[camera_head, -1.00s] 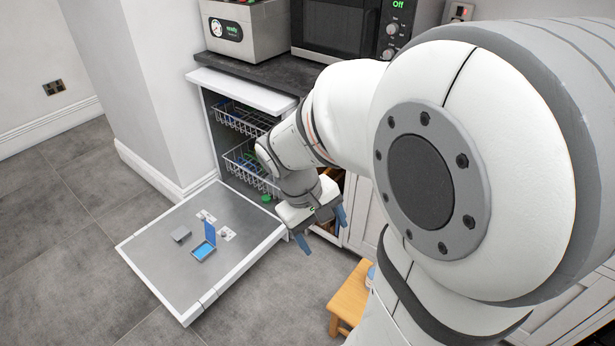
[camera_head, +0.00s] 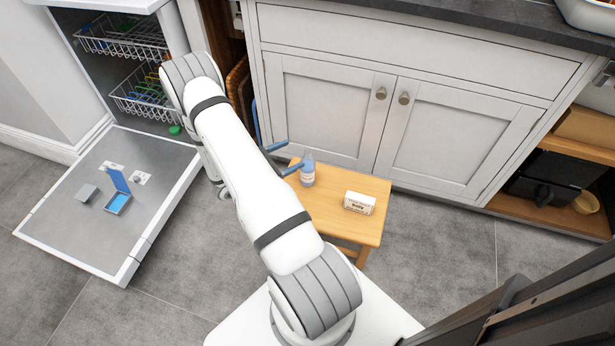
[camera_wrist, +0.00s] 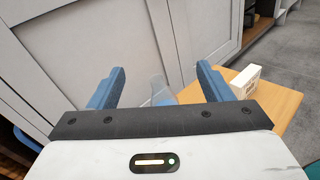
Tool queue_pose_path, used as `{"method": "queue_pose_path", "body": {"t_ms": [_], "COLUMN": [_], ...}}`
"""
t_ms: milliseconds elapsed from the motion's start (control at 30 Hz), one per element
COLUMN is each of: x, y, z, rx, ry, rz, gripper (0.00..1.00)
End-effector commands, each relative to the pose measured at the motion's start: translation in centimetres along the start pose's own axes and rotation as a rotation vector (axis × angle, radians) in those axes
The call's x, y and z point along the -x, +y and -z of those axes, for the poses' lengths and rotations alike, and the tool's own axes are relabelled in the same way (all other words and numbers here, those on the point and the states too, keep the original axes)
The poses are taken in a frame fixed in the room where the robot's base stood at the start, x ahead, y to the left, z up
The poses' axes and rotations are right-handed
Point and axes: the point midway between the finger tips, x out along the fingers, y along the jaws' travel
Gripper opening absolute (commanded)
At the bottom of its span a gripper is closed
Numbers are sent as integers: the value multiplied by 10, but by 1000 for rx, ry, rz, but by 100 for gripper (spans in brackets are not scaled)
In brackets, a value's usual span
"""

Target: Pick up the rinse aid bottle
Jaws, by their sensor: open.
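The rinse aid bottle (camera_head: 307,172) is a small clear bluish bottle with a white label, upright on the left part of a wooden stool (camera_head: 365,224). In the wrist view the bottle (camera_wrist: 161,92) shows between the fingers, its lower part hidden behind my gripper's body. My gripper (camera_head: 280,158) is open, its two blue fingers spread just left of the bottle at about its height. In the wrist view my gripper (camera_wrist: 160,88) has nothing clasped between its fingers.
A white box (camera_head: 359,203) stands on the stool right of the bottle. White cupboard doors (camera_head: 325,115) rise just behind the stool. The open dishwasher door (camera_head: 75,235) lies at the left, with a blue-lidded dispenser compartment (camera_head: 118,200). Wire racks (camera_head: 125,40) are inside.

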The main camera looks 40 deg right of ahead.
Motion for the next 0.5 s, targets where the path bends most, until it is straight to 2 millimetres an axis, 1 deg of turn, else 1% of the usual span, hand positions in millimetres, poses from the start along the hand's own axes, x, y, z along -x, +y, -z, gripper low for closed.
{"method": "queue_pose_path", "body": {"t_ms": [33,100,200,300,333,400,500], "x": [-6,-10,-13,-14,-14,-16,-24], "y": [-7,-11,-16,-20,-22,-22,-21], "z": [37,68,103,124,128,134,136], "rx": [44,86,127,153,158,164,166], "ry": [-14,-26,-36,-38,-39,-40,-39], "rz": [-45,-106,-176,-222,-231,-244,-249], "gripper": [73,73,73,73,73,73,73]}}
